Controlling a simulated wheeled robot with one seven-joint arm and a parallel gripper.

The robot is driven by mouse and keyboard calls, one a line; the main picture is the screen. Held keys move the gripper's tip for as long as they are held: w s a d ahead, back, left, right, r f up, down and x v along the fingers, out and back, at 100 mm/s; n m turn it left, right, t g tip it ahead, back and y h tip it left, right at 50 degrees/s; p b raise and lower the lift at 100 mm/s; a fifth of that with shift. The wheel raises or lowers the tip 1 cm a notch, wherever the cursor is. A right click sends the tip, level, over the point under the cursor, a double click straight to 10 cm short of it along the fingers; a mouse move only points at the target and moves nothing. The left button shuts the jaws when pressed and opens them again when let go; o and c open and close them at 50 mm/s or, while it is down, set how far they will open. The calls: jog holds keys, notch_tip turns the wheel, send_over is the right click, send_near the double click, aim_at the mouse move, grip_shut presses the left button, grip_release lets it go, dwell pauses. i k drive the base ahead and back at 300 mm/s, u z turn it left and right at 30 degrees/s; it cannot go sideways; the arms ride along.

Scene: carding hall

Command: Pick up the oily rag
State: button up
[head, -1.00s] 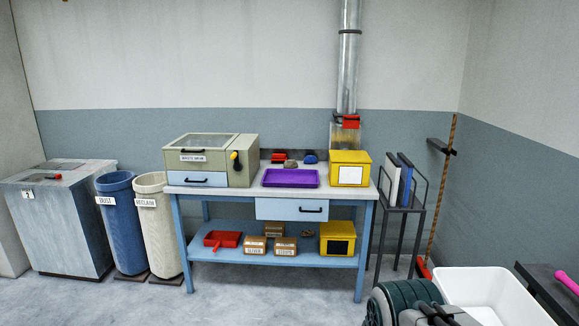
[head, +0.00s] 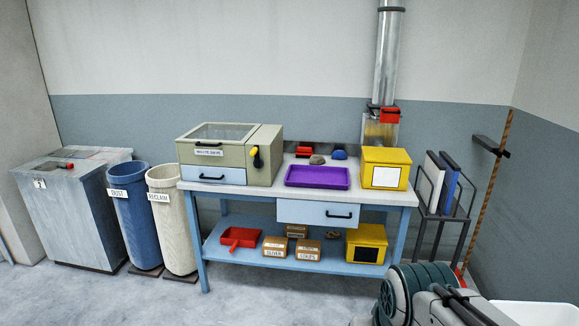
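No thing is plainly marked as the oily rag. A small grey-brown crumpled lump (head: 317,160) lies on the workbench top, behind the purple tray (head: 317,177), between a red item (head: 304,151) and a blue item (head: 340,154). Another small brown lump (head: 332,234) lies on the bench's lower shelf, left of the lower yellow box. Either could be a rag; they are too small to tell. Part of my arm shows at the bottom right, apart from the bench. My gripper's fingertips do not show.
The blue workbench (head: 292,213) has a grey-green cabinet, yellow boxes (head: 385,168), and small cartons below. Blue (head: 128,215) and cream (head: 173,220) bins and a metal bin (head: 72,210) stand left. A rack (head: 443,213) stands right. Floor in front is clear.

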aim_at(315, 158)
jog(key=u, duration=0.1)
jog(key=i, duration=3.55)
jog(key=z, duration=0.05)
